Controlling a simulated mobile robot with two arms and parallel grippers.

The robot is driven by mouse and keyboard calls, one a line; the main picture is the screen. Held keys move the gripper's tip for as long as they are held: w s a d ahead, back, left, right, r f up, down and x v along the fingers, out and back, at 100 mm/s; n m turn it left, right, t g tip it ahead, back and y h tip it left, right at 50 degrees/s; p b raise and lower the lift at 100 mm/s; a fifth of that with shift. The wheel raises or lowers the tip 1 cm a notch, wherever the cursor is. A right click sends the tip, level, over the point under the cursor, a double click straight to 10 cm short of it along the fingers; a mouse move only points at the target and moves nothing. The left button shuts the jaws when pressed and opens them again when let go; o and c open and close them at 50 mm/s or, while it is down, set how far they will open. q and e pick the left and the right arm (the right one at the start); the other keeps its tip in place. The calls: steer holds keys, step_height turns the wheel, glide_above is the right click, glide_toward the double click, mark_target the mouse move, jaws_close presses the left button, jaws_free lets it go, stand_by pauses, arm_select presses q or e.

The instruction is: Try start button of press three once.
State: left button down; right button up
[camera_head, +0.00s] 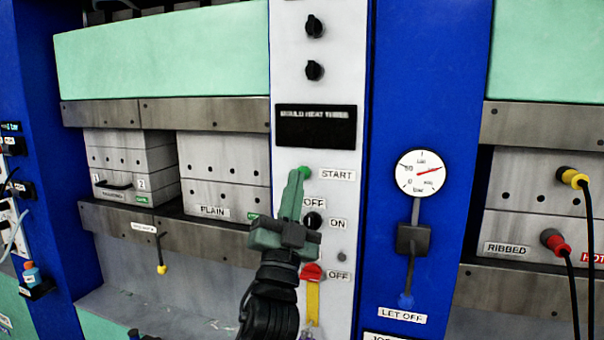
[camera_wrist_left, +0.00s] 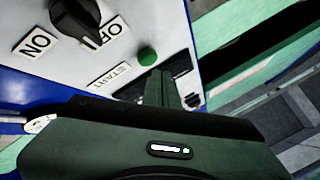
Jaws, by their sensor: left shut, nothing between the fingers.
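The green start button (camera_head: 305,171) sits on a white panel (camera_head: 345,90), left of a START label (camera_head: 337,175). Above it is a dark display (camera_head: 315,127) marked MOULD HEAT THREE, with no lit readout. My left gripper (camera_head: 298,174) is shut and empty, its fingertips at the button in the head view and partly covering it. In the left wrist view the green button (camera_wrist_left: 147,56) shows whole, beside the tips of my left gripper (camera_wrist_left: 159,76). I cannot tell whether they touch. My right gripper is not in view.
Below the button are a black OFF/ON knob (camera_head: 312,220) and a red handle (camera_head: 312,271) beside another OFF label. Two black knobs (camera_head: 314,26) are higher up. A pressure gauge (camera_head: 419,173) with a LET OFF lever stands right. Moulds (camera_head: 215,183) sit left.

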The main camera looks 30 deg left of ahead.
arm_select(q)
steer(key=shift+s, duration=0.1)
steer(key=shift+s+d+p, duration=0.15)
steer(key=shift+s+d, duration=0.05)
steer(key=shift+s, duration=0.6)
steer(key=shift+s+d+p, duration=0.15)
steer(key=shift+s+p, duration=0.05)
steer(key=shift+s, duration=0.55)
steer(key=shift+s+d+p, duration=0.15)
steer(key=shift+s+d, duration=0.05)
steer(key=shift+s, duration=0.6)
